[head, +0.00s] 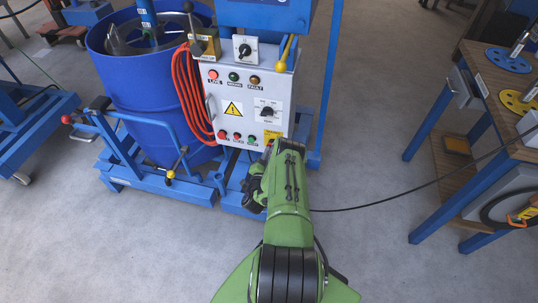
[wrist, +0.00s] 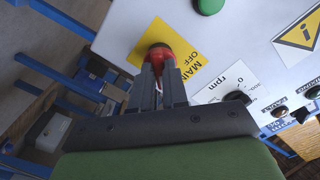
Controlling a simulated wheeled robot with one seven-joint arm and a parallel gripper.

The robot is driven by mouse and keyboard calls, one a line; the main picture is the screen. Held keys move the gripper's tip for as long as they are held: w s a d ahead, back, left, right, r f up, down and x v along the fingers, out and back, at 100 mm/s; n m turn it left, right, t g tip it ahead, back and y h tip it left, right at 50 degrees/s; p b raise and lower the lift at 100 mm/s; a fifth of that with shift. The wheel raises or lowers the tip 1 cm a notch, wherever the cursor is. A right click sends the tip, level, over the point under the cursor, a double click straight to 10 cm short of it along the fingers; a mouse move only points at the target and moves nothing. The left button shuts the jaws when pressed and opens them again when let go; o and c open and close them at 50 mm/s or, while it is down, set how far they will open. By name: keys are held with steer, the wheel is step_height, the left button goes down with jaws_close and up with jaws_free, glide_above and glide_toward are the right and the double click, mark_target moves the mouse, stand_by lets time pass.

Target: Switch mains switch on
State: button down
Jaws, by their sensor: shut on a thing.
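The mains switch is a red rotary knob (wrist: 162,50) on a yellow plate (wrist: 183,42) with the letters "MAIN" and "OFF" in the wrist view. In the head view the yellow plate (head: 272,135) shows at the lower right corner of the grey control box (head: 246,125); the knob there is hidden by my arm. My gripper (wrist: 157,66) is at the knob, with its fingers shut on the red handle. Its fingertips are mostly hidden in the head view. The knob's exact angle is hard to read.
The box also carries indicator lamps (head: 233,77), a warning label (head: 233,109), a speed dial (head: 267,111) and several push buttons (head: 237,136). A red cable (head: 188,95) hangs at its left beside a blue drum (head: 150,100). A workbench (head: 480,110) stands right. Floor between is mostly clear.

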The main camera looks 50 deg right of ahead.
steer(key=shift+m, duration=0.5)
steer(key=c, duration=1.1)
jaws_free()
steer(key=shift+c, duration=0.2)
steer(key=shift+f, duration=0.1)
